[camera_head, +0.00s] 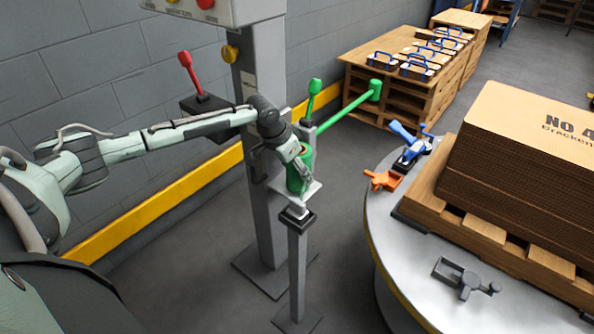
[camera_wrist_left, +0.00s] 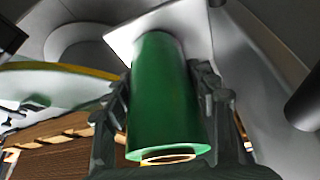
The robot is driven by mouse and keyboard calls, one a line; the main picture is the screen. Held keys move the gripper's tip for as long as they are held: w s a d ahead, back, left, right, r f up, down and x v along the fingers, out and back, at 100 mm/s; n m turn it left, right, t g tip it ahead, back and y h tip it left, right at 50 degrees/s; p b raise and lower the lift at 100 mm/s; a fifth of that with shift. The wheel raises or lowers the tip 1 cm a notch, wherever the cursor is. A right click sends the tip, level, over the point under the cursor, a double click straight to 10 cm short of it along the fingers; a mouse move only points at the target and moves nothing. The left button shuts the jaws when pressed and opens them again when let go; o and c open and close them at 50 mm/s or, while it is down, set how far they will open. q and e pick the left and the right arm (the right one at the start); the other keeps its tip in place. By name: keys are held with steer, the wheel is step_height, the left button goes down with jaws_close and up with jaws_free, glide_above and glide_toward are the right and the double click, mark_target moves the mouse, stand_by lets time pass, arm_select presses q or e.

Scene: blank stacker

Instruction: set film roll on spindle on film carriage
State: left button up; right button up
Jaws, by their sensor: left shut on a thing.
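The green film roll (camera_head: 297,181) is upright between the fingers of my left gripper (camera_head: 303,158), which is shut on it. The wrist view shows the roll (camera_wrist_left: 166,92) with a finger on each side and its open core end toward the camera. The roll's far end meets or nearly meets the pale plate of the film carriage (camera_head: 312,188), also in the wrist view (camera_wrist_left: 196,20). The spindle is hidden; I cannot tell whether the roll is around it or fully seated. My right gripper is not in view.
A grey mast (camera_head: 270,210) stands behind the roll, with a green-handled bar (camera_head: 345,110) beside it. A slim post (camera_head: 297,265) is under the plate. A round table (camera_head: 390,235) with a pallet of cardboard is at right. A red lever (camera_head: 187,70) is at left.

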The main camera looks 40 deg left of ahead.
arm_select(q)
steer(key=o, duration=1.1)
steer(key=shift+f, duration=0.1)
steer(key=shift+c, duration=0.2)
steer(key=shift+o, duration=0.9)
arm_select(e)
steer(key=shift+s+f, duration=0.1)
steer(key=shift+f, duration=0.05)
arm_select(q)
steer(key=v, duration=1.2)
steer(key=shift+p, duration=0.45)
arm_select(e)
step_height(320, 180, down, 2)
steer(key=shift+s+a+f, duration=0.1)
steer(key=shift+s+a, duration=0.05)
arm_select(q)
steer(key=shift+s, duration=0.1)
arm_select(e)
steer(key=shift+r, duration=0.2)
